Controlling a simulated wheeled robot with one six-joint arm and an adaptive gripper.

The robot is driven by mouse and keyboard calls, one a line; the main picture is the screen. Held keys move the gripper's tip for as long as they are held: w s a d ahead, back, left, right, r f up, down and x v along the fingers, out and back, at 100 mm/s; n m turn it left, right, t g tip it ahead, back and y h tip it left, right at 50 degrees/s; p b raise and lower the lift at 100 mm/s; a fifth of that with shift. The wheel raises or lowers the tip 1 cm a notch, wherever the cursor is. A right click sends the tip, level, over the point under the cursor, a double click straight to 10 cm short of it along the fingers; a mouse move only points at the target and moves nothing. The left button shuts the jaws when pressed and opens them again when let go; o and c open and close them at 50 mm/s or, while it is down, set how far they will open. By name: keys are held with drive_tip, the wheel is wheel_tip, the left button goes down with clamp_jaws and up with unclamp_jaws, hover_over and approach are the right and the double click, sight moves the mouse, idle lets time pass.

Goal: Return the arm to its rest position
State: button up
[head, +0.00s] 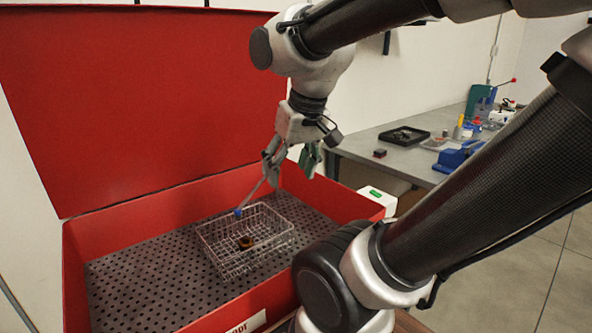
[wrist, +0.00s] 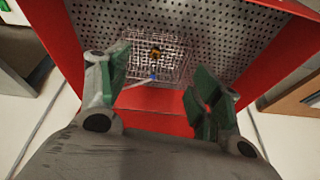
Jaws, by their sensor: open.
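A thin rod with a blue tip (head: 238,212) is at the basket's edge, below my gripper.
The box's raised red lid (head: 140,90) stands at the back left. A grey workbench (head: 390,158) at the right holds a black tray (head: 404,135), a blue vise (head: 455,158) and a green press (head: 480,101). A white box with a green display (head: 378,198) sits beside the red box.

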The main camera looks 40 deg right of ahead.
drive_tip(key=shift+s+r+n, duration=0.1)
drive_tip(key=shift+s+n, duration=0.8)
drive_tip(key=shift+s, duration=0.2)
